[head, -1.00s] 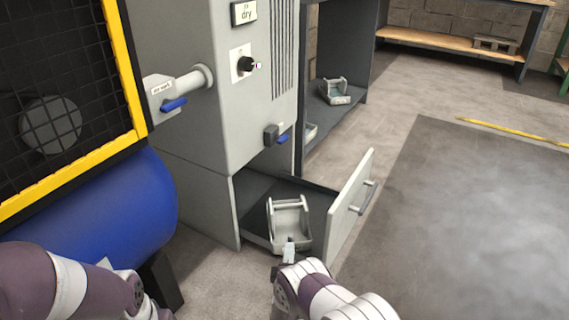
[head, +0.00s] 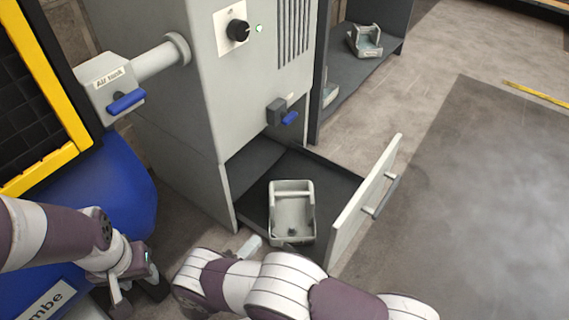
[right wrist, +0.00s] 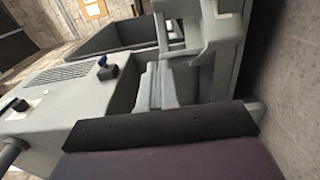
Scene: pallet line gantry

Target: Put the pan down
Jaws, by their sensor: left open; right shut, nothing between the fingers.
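The pan (head: 292,232), a light grey tray-like piece with raised sides and a crossbar, sits in the open drawer (head: 345,222) of the grey cabinet. It also shows at the top of the right wrist view (right wrist: 222,32). My right gripper (head: 250,245) is shut and empty, just left of the pan's near end and apart from it in the head view; its fingers (right wrist: 155,86) also show in the right wrist view. My left gripper (head: 138,292) is open and empty at the lower left, in front of the blue tank.
A similar pan (head: 365,40) stands on the dark shelf behind the cabinet, with another partly hidden (head: 331,93). The cabinet (head: 190,120) carries a black knob (head: 239,31) and blue-handled valves. The blue tank (head: 125,195) stands left. Floor right of the drawer is clear.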

